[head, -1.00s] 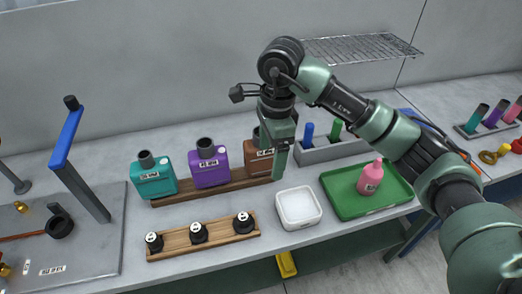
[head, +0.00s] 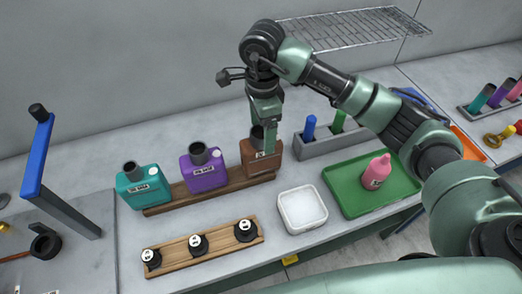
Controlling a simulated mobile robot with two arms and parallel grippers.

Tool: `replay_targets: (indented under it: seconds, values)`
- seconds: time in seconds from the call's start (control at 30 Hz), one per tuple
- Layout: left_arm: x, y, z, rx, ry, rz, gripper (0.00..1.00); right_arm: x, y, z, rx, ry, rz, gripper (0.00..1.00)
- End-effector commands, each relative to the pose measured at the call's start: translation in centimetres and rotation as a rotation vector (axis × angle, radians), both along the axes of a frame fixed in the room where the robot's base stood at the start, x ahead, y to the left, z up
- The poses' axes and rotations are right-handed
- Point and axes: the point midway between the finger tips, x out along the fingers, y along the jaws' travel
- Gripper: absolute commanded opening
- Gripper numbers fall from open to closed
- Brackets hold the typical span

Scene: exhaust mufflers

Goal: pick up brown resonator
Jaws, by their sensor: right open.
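The brown resonator (head: 258,166) is a boxy brown body with a dark round neck and a label. It stands upright at the right end of a wooden rack, after a teal one (head: 143,187) and a purple one (head: 204,173). My right gripper (head: 267,143) points down at the brown resonator, with a green finger in front of its upper part and neck. It is open. The finger partly hides the neck, and I cannot tell whether it touches. My left gripper is out of view.
A wooden strip (head: 217,240) with several black caps lies in front. A white tray (head: 323,222) and a green tray (head: 347,205) with a pink bottle (head: 376,171) are to the right. A grey holder (head: 311,156) stands behind, and a blue-topped post (head: 38,157) at left.

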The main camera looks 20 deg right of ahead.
Motion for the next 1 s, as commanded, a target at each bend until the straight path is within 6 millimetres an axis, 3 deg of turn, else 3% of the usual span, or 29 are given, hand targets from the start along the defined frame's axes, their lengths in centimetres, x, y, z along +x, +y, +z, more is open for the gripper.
replay_targets:
  seconds: [0.1,0.3,0.53,0.57,0.77,1.0]
  values:
    - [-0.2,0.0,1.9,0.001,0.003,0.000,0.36,-0.2,0.2,-1.4,0.001,0.007,-0.001,0.80]
    - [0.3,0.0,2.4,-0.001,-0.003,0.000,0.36,-0.1,0.2,-3.9,0.000,0.003,-0.001,0.80]
    - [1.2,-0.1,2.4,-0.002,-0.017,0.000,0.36,0.0,0.2,-4.1,0.000,-0.001,0.001,0.80]
    - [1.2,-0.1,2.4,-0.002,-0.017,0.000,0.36,0.0,0.2,-4.1,0.000,-0.001,0.001,0.77]
    - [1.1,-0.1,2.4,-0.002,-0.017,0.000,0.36,0.0,0.2,-4.1,0.000,0.000,0.000,0.22]
    - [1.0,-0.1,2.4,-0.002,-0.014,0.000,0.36,0.1,0.2,-3.9,0.002,-0.003,0.000,0.19]
